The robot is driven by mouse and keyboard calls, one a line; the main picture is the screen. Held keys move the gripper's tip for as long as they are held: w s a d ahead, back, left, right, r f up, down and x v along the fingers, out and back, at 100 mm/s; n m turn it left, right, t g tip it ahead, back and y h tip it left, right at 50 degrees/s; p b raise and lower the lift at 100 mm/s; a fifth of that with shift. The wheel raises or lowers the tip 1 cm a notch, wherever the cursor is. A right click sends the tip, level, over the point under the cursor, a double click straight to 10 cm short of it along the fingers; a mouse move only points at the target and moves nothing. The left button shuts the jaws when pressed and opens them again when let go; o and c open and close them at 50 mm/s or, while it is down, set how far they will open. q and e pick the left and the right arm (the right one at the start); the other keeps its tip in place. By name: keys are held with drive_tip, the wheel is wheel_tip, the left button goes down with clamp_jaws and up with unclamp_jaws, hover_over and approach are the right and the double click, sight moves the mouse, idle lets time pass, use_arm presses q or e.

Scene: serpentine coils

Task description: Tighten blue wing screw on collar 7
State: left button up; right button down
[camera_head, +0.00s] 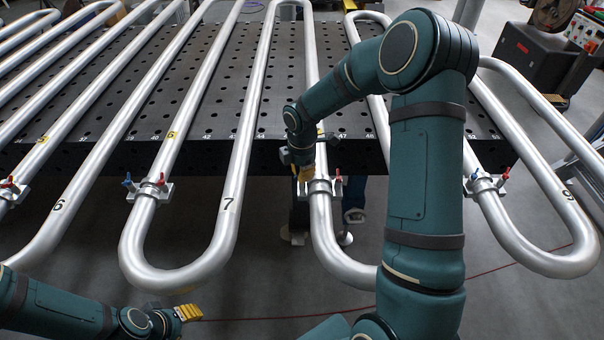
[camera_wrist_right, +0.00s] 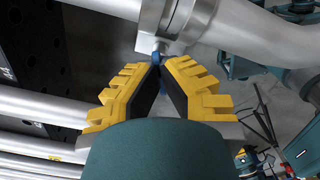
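My right gripper (camera_head: 305,172) reaches down to the metal collar (camera_head: 318,187) on the middle pipe. Its red wing screw (camera_head: 338,176) shows on the right; the gripper hides the other side in the head view. In the right wrist view, the yellow fingers of the right gripper (camera_wrist_right: 159,68) converge on a blue wing screw (camera_wrist_right: 156,57) below the collar (camera_wrist_right: 180,25), with blue showing between the tips. A black 7 marks the pipe bend to the left; I cannot read the collar's own tag. My left gripper (camera_head: 188,312) is low at the left, away from collars; its finger gap is unclear.
Another collar (camera_head: 150,188) with blue and red screws is at the left, and one more (camera_head: 485,185) at the right. Bent silver pipes lie over a dark perforated table (camera_head: 270,110). Open floor (camera_head: 260,260) shows between the bends.

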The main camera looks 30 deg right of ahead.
drive_tip(key=m, duration=0.3)
drive_tip(key=shift+b, duration=0.3)
drive_tip(key=m, duration=0.3)
drive_tip(key=shift+m+b, duration=0.3)
drive_tip(key=shift+b, duration=0.1)
drive_tip(key=m+b, duration=0.1)
drive_tip(key=m, duration=0.9)
drive_tip(key=shift+m, duration=0.4)
drive_tip(key=m, duration=0.4)
drive_tip(key=c, duration=1.1)
unclamp_jaws()
drive_tip(key=shift+c, duration=0.2)
